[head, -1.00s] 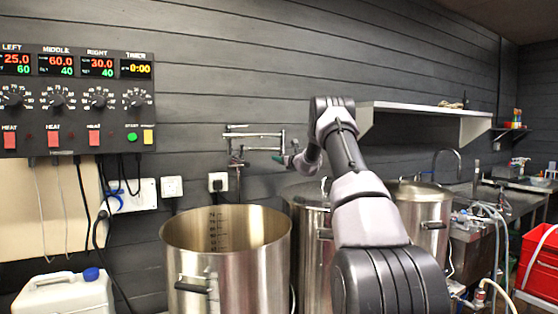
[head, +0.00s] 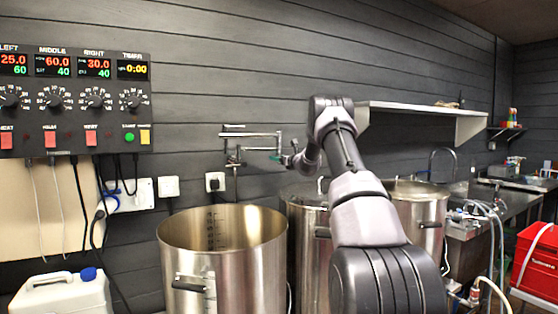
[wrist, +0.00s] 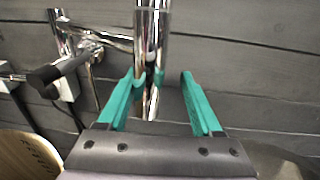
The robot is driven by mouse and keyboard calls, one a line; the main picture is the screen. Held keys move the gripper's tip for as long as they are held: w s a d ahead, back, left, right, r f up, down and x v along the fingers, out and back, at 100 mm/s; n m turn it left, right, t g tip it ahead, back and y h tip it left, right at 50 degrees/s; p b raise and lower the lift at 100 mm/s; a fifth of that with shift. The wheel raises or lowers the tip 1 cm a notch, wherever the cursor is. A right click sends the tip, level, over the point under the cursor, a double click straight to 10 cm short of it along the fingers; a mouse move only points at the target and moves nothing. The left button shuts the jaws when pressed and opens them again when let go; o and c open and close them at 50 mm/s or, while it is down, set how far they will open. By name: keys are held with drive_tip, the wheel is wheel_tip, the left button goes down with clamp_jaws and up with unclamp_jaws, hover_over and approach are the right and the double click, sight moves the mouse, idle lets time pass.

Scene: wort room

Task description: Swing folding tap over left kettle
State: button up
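The chrome folding tap (head: 252,135) is on the dark wall, its jointed arm folded and reaching right, above and behind the kettles. The left kettle (head: 222,265) is open-topped steel with a scale inside; the tap's end is not over its middle. My gripper (head: 276,156) is small in the head view, at the tap's right end. In the wrist view my gripper (wrist: 160,92) is open, its teal fingers apart. The tap's vertical chrome tube (wrist: 152,45) shows between them, closer to the left finger; I cannot tell whether they touch. A black-handled valve (wrist: 55,72) is at left.
Two lidded kettles, the middle (head: 303,235) and right (head: 420,215), stand right of the left kettle, partly behind my arm. A control panel (head: 75,100) hangs at left above a white jug (head: 62,292). A shelf (head: 425,110) juts out at right.

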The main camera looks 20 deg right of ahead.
drive_tip(key=shift+a, duration=0.1)
drive_tip(key=s+d, duration=0.1)
drive_tip(key=s, duration=0.9)
drive_tip(key=shift+s+d, duration=0.3)
drive_tip(key=shift+d, duration=0.1)
